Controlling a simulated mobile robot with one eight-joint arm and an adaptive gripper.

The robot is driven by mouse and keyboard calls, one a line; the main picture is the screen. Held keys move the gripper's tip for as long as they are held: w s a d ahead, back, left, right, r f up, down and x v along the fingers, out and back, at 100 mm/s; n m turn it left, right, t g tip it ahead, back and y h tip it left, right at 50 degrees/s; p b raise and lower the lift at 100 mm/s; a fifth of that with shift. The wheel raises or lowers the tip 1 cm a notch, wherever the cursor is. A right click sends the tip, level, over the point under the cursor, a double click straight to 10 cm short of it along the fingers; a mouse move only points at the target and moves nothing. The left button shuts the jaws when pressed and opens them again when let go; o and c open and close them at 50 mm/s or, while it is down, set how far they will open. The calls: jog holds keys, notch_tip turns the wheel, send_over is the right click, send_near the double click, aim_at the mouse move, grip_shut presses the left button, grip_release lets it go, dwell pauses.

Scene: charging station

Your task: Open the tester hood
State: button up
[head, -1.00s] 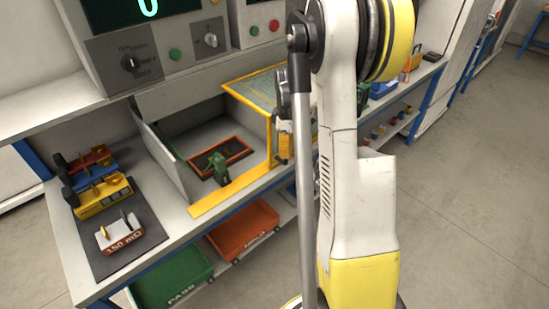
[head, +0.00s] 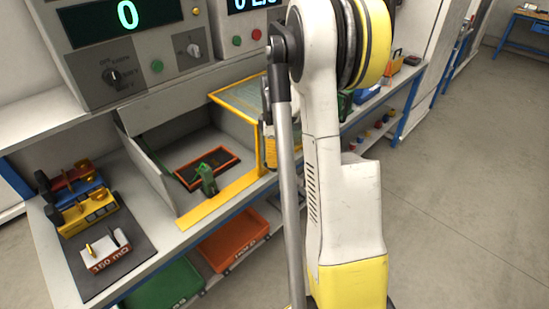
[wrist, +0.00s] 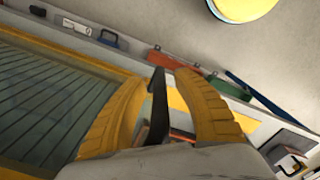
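The tester hood (head: 240,92) is a clear, lined panel in a yellow frame over the right part of the tester bay. The bay's left part and front show uncovered. In the wrist view, the hood panel (wrist: 45,105) fills the left side. My gripper (wrist: 162,76) has two yellow fingers standing apart, one on each side of a dark upright bar (wrist: 158,95). Gaps seem to show beside the bar; I cannot tell whether it belongs to the hood. In the head view, a yellow finger (head: 270,148) shows by the hood's front edge; my arm hides the rest.
Several fixtures, including a yellow one (head: 88,212), sit on a dark mat at left. Orange (head: 235,240) and green (head: 165,288) bins are below. Open floor (head: 470,210) lies at right.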

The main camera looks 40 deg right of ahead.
notch_tip(320, 180, up, 12)
jog(key=shift+f, duration=0.2)
dwell(0.5)
